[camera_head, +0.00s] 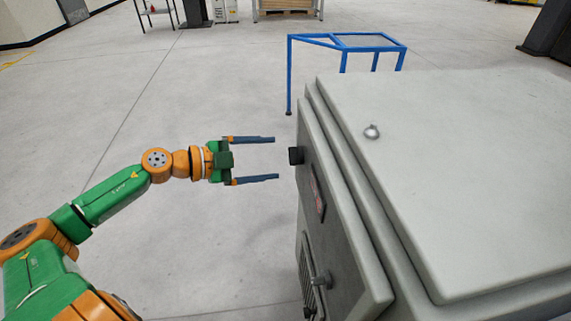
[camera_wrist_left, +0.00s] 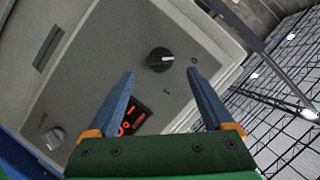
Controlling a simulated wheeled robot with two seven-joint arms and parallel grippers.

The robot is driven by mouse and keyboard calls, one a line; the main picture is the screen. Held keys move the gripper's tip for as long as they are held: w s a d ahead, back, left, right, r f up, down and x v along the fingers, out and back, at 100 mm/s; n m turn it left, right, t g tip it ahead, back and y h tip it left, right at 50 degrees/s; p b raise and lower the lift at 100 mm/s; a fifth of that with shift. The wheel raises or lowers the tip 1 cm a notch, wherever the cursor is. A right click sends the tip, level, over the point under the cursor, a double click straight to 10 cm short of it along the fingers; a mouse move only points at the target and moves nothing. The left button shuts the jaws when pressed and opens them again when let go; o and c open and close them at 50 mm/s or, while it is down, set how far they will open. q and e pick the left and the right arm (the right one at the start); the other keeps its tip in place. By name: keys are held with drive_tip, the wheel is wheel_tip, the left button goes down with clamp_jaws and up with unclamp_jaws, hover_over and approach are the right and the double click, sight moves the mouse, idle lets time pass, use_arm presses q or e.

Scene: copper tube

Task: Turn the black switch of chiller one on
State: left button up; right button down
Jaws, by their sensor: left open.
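The chiller (camera_head: 450,150) is a large light grey box at the right in the head view. Its black switch (camera_head: 296,155) sticks out from the panel facing my left arm. In the left wrist view the switch (camera_wrist_left: 160,60) is a round black knob with a pale pointer mark, beyond the fingertips and between their lines. My left gripper (camera_head: 277,158) is open and empty, its two blue fingers pointing at the switch with a small gap before it. It also shows in the left wrist view (camera_wrist_left: 162,82). My right gripper is not in view.
A red lit display (camera_wrist_left: 132,117) sits on the panel near the switch. A grey handle (camera_wrist_left: 54,138) is farther along the panel. A blue frame stand (camera_head: 345,45) stands behind the chiller. The floor around my left arm is clear.

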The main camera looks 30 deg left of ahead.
sight(291, 156)
use_arm(q)
drive_tip(key=x, duration=0.4)
drive_tip(key=shift+r, duration=0.1)
drive_tip(key=shift+w+d+f, duration=0.3)
drive_tip(key=shift+w+d, duration=0.1)
drive_tip(key=shift+w, duration=0.15)
clamp_jaws()
